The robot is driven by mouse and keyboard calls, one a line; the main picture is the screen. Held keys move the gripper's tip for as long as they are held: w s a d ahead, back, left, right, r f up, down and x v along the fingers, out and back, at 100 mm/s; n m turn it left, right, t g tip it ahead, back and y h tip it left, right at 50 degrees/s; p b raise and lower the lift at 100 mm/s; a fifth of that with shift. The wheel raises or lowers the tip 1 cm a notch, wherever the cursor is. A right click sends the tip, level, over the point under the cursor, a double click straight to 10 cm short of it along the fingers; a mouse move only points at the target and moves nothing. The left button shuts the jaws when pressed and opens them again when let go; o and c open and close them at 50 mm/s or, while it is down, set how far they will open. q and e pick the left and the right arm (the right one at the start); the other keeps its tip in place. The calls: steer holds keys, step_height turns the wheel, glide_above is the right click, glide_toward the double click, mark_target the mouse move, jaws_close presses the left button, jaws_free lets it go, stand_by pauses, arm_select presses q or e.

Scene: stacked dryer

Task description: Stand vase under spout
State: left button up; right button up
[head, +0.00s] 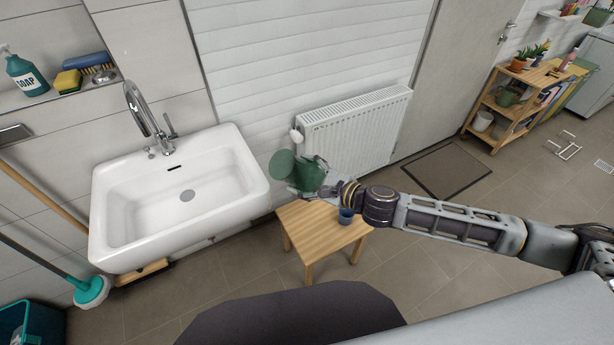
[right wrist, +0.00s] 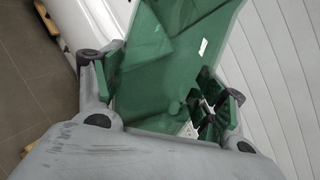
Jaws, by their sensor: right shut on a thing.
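A dark green vessel (head: 312,174), the likeliest vase in view, is held above the wooden stool beside the sink's right edge. A round green part (head: 281,163) shows at its left; I cannot tell whether it belongs to the same piece. My right gripper (head: 330,191) is shut on the green vessel. In the right wrist view the green vessel (right wrist: 150,70) fills the space between the fingers (right wrist: 163,100). The chrome spout (head: 138,104) curves over the white sink (head: 190,180), left of the vessel and apart from it. The sink bowl is empty. My left gripper is out of view.
A white radiator (head: 355,130) is on the wall behind. A wooden shelf (head: 515,105) stands far right.

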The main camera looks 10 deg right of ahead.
mark_target(282, 161)
steer(key=shift+w+a+r+n+g+y, duration=0.15)
steer(key=shift+a+r+n+g+y, duration=0.15)
steer(key=shift+a+r+n+y, duration=0.2)
steer(key=shift+w+a+r+n+g+y, duration=0.1)
steer(key=shift+a+r+n+g+y, duration=0.2)
steer(key=shift+a+r, duration=0.25)
steer(key=shift+w+a+r+n+g, duration=0.1)
steer(key=shift+a+r+n+g, duration=0.2)
steer(key=shift+a+g, duration=0.15)
steer(key=shift+w+a+r+n+g+y, duration=0.15)
steer(key=shift+a+r+n+g+y, duration=0.5)
steer(key=shift+a, duration=0.3)
steer(key=shift+w+a+r+n+g+y, duration=0.15)
steer(key=shift+a+r+n+g+y, duration=0.4)
steer(key=shift+a+r, duration=0.35)
steer(key=shift+a, duration=0.1)
steer(key=shift+d+n+g, duration=0.25)
steer(key=shift+n+g, duration=0.05)
steer(key=shift+g, duration=0.15)
steer(key=shift+s+d+n+g+y, duration=0.15)
steer(key=shift+d+n+g+y, duration=0.1)
steer(key=shift+d+n+g, duration=0.35)
steer(key=shift+s+d+n+g+y, duration=0.2)
steer(key=shift+d+n+g, duration=0.1)
steer(key=shift+n+g, duration=0.5)
steer(key=shift+s+d+n+g+y, duration=0.2)
steer(key=shift+d+n+g, duration=0.3)
steer(key=shift+g, duration=0.4)
steer(key=shift+d+g, duration=0.1)
steer(key=shift+g, duration=0.2)
